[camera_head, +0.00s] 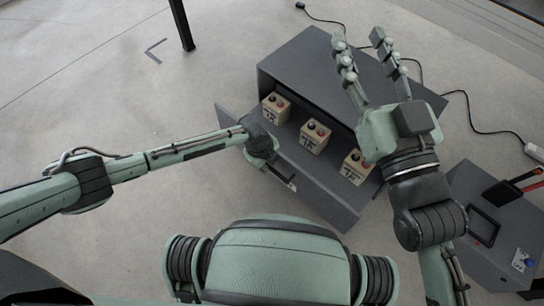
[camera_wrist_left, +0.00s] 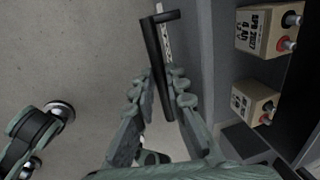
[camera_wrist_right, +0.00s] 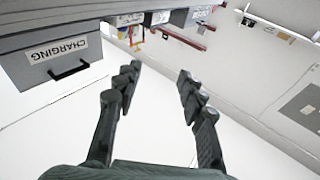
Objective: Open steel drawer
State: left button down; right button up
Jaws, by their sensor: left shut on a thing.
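The grey steel drawer (camera_head: 318,196) stands pulled out from its dark grey cabinet (camera_head: 320,72), with its inside in view. My left gripper (camera_head: 270,160) is at the drawer front. In the left wrist view its fingers (camera_wrist_left: 158,90) are around the black bar handle (camera_wrist_left: 156,52), shut on it. My right gripper (camera_head: 359,38) is open and empty above the cabinet top. In the right wrist view its fingers (camera_wrist_right: 158,77) are spread with nothing between them.
A cable (camera_head: 468,108) lies on the floor behind.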

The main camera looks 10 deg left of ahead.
pick_arm(q)
jog(key=shift+s+a+p, duration=0.6)
jog(key=shift+s, duration=0.35)
jog(key=shift+s+a+p, duration=0.55)
jog(key=shift+s+a, duration=0.05)
jog(key=shift+s, duration=0.3)
pick_arm(e)
jog(key=s+d+f+g+h, duration=0.1)
jog(key=d+f+g+h, duration=0.3)
jog(key=f, duration=0.9)
jog(key=shift+s+d+f+g, duration=0.15)
jog(key=shift+d+f+g, duration=0.05)
jog(key=shift+d+g, duration=1.15)
jog(key=shift+a, duration=0.1)
pick_arm(q)
jog(key=c, duration=1.8)
grip_release()
notch_tip(320, 180, up, 12)
jog(key=s+a, duration=0.1)
jog(key=s, duration=0.1)
jog(key=shift+a, duration=0.25)
jog(key=shift+f, duration=0.1)
